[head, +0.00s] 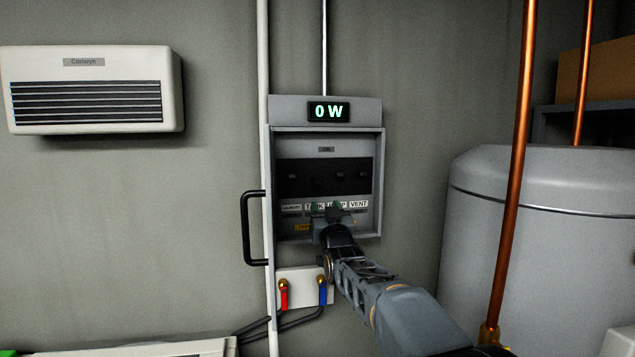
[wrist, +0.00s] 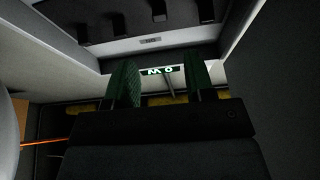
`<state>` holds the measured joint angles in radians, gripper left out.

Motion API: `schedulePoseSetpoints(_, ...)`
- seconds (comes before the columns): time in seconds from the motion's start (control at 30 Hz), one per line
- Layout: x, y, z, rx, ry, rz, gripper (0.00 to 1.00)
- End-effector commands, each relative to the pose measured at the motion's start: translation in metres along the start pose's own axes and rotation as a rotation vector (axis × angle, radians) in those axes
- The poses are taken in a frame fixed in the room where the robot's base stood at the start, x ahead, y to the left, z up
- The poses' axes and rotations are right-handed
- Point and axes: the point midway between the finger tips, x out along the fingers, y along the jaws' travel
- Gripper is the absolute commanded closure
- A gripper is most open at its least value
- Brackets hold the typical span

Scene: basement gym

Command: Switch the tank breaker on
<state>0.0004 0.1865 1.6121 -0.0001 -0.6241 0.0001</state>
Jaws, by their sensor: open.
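The grey breaker box (head: 378,150) hangs on the wall with its front open. A black strip (head: 327,165) inside carries several small dark switches. The second from the left, the tank breaker (head: 318,182), is above the partly covered TANK label (head: 311,205); its lever looks slightly lower than its neighbours, but its position is hard to read. My gripper (head: 327,208) is in front of the label row, below the switches. In the wrist view my gripper (wrist: 160,80) has its green-padded fingers apart with nothing between them. Dark switches (wrist: 160,11) show beyond the tips, apart from them.
A lit display (head: 328,112) on the box reads 0 W. The box's door with a black handle (head: 246,228) stands open at the left. Red and blue valves (head: 283,290) are below. A copper pipe (head: 517,160) and a grey tank (head: 470,230) stand at the right.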

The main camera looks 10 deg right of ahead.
Motion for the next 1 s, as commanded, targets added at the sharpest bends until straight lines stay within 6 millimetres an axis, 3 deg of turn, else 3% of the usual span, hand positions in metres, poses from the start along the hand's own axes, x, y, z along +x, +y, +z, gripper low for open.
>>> schedulePoseSetpoints(0.2, 0.047, 0.0, -0.004, 0.0, -0.004, 0.0, 0.51)
schedulePoseSetpoints(0.5, 0.092, 0.0, -0.002, 0.0, -0.005, 0.0, 0.51)
schedulePoseSetpoints(0.7, 0.106, 0.0, -0.001, 0.0, -0.003, 0.0, 0.51)
schedulePoseSetpoints(1.0, 0.109, 0.0, 0.001, 0.0, -0.003, 0.0, 0.51)
